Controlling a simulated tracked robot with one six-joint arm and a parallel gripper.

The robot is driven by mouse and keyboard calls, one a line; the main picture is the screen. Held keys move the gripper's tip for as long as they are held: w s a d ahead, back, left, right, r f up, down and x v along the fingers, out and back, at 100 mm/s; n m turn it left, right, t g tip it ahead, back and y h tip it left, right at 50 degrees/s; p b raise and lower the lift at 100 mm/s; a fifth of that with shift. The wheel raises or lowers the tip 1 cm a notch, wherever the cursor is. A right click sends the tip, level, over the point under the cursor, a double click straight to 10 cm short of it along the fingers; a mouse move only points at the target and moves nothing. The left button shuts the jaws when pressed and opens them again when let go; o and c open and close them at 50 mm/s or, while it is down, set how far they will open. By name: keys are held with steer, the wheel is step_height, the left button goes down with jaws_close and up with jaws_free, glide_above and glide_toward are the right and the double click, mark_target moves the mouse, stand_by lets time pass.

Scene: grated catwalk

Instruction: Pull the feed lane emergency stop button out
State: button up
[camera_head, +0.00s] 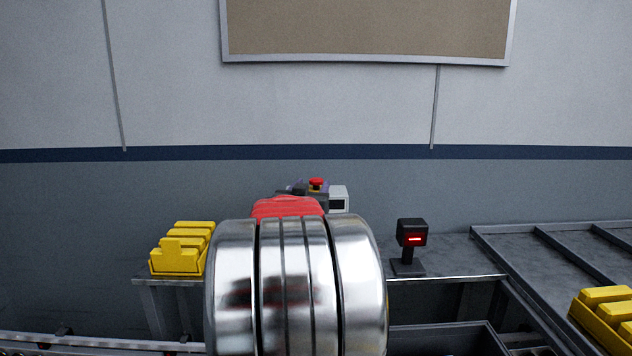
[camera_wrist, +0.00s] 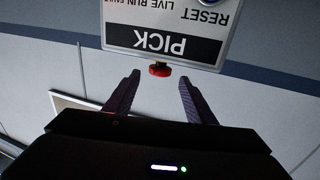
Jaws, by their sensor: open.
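The red emergency stop button (camera_head: 316,184) shows just beyond my arm in the head view. In the wrist view, which is upside down, the red button (camera_wrist: 160,70) sits at the edge of a panel (camera_wrist: 190,20) marked PICK, LIVE RUN and RESET. My gripper (camera_wrist: 159,82) is open, with one dark finger on each side of the button and a clear gap to both. The button is at about fingertip level in the picture; I cannot tell the exact depth. In the head view my arm hides most of the gripper and part of the panel's box (camera_head: 338,198).
A yellow bin stack (camera_head: 180,250) stands left on the grey bench (camera_head: 445,262). A black scanner with a red light (camera_head: 411,240) stands to the right. More yellow bins (camera_head: 605,315) lie at the far right. A wall with a framed board (camera_head: 365,30) is behind.

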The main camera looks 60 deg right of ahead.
mark_target(315, 182)
steer(key=shift+x, duration=2.8)
